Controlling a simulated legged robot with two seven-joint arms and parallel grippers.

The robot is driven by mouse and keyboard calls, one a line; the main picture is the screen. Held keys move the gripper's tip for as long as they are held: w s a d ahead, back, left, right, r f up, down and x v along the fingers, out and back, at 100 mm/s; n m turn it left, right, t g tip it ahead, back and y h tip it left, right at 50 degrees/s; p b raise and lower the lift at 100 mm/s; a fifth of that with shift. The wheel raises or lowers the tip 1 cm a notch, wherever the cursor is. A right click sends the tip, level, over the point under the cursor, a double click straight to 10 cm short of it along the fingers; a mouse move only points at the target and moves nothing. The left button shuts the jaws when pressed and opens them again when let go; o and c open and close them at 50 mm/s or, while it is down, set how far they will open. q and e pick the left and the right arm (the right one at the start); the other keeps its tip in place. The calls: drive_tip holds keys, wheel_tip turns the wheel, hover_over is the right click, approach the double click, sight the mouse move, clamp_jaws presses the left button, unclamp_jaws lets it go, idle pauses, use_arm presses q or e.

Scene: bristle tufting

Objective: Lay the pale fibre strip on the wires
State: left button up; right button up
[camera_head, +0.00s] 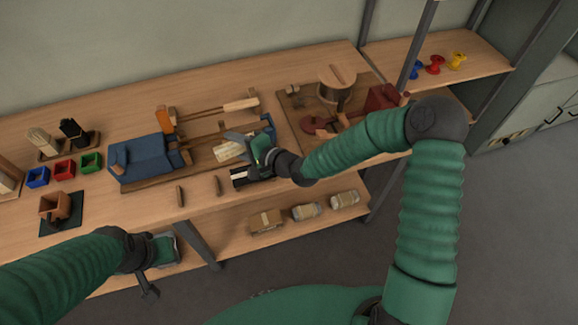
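A pale strip (226,153), which looks like the fibre strip, lies at a slant at the right part of the wooden fixture (150,183) with the blue block (143,158). My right gripper (240,150) is right beside it, over the fixture's right end. The wrist hides part of this spot, so I cannot tell whether the fingers touch or hold the strip. The wires are too small to make out. My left gripper (150,275) is low at the table's front edge, away from the fixture, and its finger gap is unclear.
Red, blue and green small bins (64,170) and a holder with pale and black bundles (62,142) stand at the left. A board with a round pot (336,84) stands right of the fixture. Packages (305,211) lie on the lower shelf. Spools (435,65) stand on the right shelf.

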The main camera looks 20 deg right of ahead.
drive_tip(key=d+f+g, duration=0.1)
drive_tip(key=d+f+n+g, duration=0.1)
drive_tip(key=d+f+g+y+p, duration=0.1)
drive_tip(key=shift+s+d, duration=0.35)
drive_tip(key=shift+s, duration=0.05)
drive_tip(key=shift+s+d+f+n+g, duration=0.15)
drive_tip(key=shift+d+f+n+g, duration=0.05)
drive_tip(key=shift+n+g, duration=0.25)
drive_tip(key=s+d+f+n+g+p, duration=0.1)
drive_tip(key=g, duration=0.1)
drive_tip(key=s+d+f+n+g+p, duration=0.1)
drive_tip(key=s+d+n+g, duration=0.1)
drive_tip(key=g, duration=0.1)
drive_tip(key=shift+s+d+f+g, duration=0.1)
drive_tip(key=shift+s+d+g, duration=0.05)
drive_tip(key=shift+g, duration=0.1)
drive_tip(key=s+d+r+n+g+h+p, duration=0.1)
drive_tip(key=s+d+n+g+h+p, duration=0.1)
drive_tip(key=s+d+n+g+h, duration=0.2)
drive_tip(key=shift+s+d+r+g, duration=0.15)
drive_tip(key=shift+s+d+g, duration=0.55)
drive_tip(key=shift+s, duration=0.2)
drive_tip(key=shift+n, duration=0.25)
